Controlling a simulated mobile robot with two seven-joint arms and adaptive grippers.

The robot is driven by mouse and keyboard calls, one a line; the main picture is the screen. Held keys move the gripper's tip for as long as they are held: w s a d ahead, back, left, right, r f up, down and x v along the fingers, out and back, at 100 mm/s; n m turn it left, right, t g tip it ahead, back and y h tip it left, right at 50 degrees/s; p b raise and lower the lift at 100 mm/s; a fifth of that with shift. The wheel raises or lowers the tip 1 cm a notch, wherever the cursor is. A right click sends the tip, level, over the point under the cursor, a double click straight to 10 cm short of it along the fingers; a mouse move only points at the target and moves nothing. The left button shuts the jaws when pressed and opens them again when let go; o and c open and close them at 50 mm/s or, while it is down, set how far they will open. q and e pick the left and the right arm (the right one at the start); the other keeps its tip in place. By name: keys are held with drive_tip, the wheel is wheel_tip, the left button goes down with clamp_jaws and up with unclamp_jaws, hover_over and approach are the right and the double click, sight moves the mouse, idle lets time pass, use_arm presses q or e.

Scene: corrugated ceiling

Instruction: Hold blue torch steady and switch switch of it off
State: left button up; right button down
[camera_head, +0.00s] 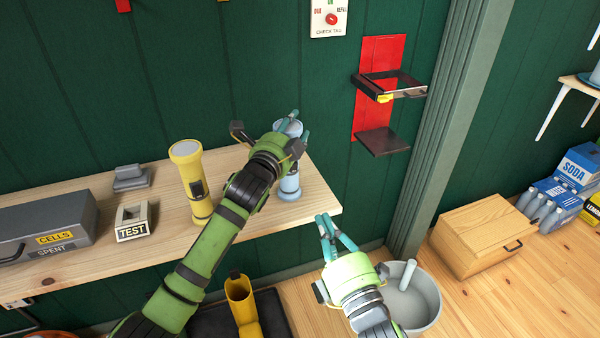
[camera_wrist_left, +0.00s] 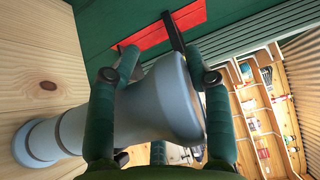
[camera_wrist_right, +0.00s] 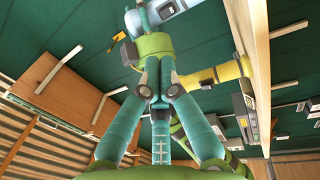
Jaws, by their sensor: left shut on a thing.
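The blue torch (camera_head: 289,186) stands upright near the right end of the wooden shelf. My left gripper (camera_head: 288,122) is shut around its wide head, with the fingers on either side. In the left wrist view the torch (camera_wrist_left: 135,110) lies between the two fingers (camera_wrist_left: 160,76). My right gripper (camera_head: 326,219) is below and to the right of the torch, off the shelf's front edge. Its fingertips are together and hold nothing visible. The torch also shows at the top of the right wrist view (camera_wrist_right: 172,8).
A yellow torch (camera_head: 188,175) stands on the shelf (camera_head: 160,218) left of my left arm. A TEST block (camera_head: 132,222) and a grey CELLS/SPENT box (camera_head: 45,225) are further left. A red wall bracket (camera_head: 382,60) is at right; a grey bucket (camera_head: 425,300) stands below my right gripper.

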use_arm(q)
drive_tip(key=shift+f, duration=0.45)
use_arm(e)
drive_tip(key=x, duration=1.3)
drive_tip(key=shift+w, duration=0.35)
drive_tip(key=shift+a+r, duration=0.1)
drive_tip(key=shift+a, duration=0.05)
drive_tip(key=shift+w+a+r, duration=0.1)
drive_tip(key=shift+w+r, duration=0.15)
drive_tip(key=shift+w, duration=0.2)
use_arm(q)
drive_tip(key=shift+s+d, duration=0.1)
use_arm(e)
drive_tip(key=v, duration=1.2)
drive_tip(key=shift+s, duration=0.2)
drive_tip(key=shift+a+f, duration=0.1)
drive_tip(key=shift+a, duration=0.05)
use_arm(q)
drive_tip(key=o, duration=1.4)
drive_tip(key=shift+r, duration=0.1)
drive_tip(key=shift+r, duration=0.1)
use_arm(e)
drive_tip(key=shift+w, duration=0.1)
